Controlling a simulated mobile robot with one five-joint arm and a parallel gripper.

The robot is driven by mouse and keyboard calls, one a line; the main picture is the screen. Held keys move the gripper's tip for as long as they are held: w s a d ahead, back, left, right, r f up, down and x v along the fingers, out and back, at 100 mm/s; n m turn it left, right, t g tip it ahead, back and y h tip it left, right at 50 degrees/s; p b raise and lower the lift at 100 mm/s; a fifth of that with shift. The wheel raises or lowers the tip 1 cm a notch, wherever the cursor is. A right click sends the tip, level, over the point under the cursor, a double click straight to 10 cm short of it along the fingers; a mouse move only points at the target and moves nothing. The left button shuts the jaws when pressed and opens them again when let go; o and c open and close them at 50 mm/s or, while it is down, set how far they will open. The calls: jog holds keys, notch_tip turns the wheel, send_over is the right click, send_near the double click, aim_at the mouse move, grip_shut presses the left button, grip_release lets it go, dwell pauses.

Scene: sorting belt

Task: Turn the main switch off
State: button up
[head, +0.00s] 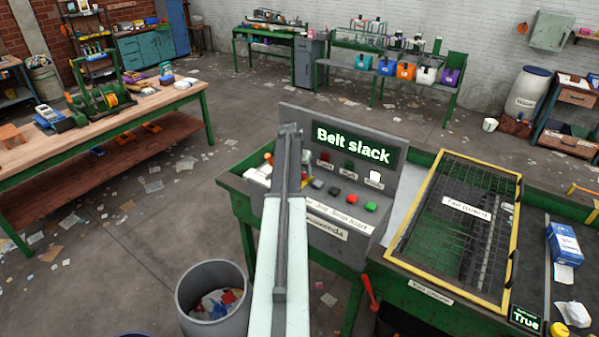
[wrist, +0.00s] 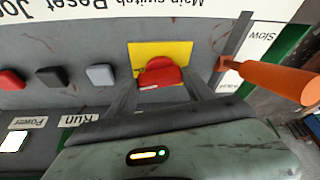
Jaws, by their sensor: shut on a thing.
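The main switch is a red knob (wrist: 160,72) on a yellow plate (wrist: 185,50), under the upside-down label "Main switch" in the wrist view. My gripper (wrist: 162,90) has one finger on each side of the knob and is closed on it. The knob's exact turn angle is hard to tell. The control panel (head: 385,215) stands beyond my arm in the head view, where the arm hides the switch and gripper. The "Power" lamp (wrist: 14,141) is lit white, and also shows white in the head view (head: 375,177).
Grey (wrist: 100,75), black (wrist: 50,76) and red (wrist: 10,79) buttons sit beside the switch. An orange lever (wrist: 275,80) is close on the other side. The display (head: 352,146) reads "Belt slack". A yellow-framed guard (head: 400,215) lies right; a bin (head: 185,295) stands front left.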

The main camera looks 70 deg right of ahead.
jog(key=n+t, duration=0.1)
jog(key=n, duration=0.2)
jog(key=shift+s+d+n, duration=0.1)
jog(key=shift+s+n, duration=0.05)
jog(key=shift+n, duration=0.25)
jog(key=n+t+y, duration=0.1)
jog(key=n+t, duration=0.1)
jog(key=n, duration=0.2)
jog(key=shift+d, duration=0.15)
jog(key=n+t+y, duration=0.1)
jog(key=n, duration=0.3)
jog(key=shift+d+n, duration=0.15)
jog(key=shift+n, duration=0.15)
jog(key=shift+n+y, duration=0.7)
jog(key=shift+n, duration=0.7)
jog(key=o, duration=1.4)
jog(key=shift+c, duration=0.2)
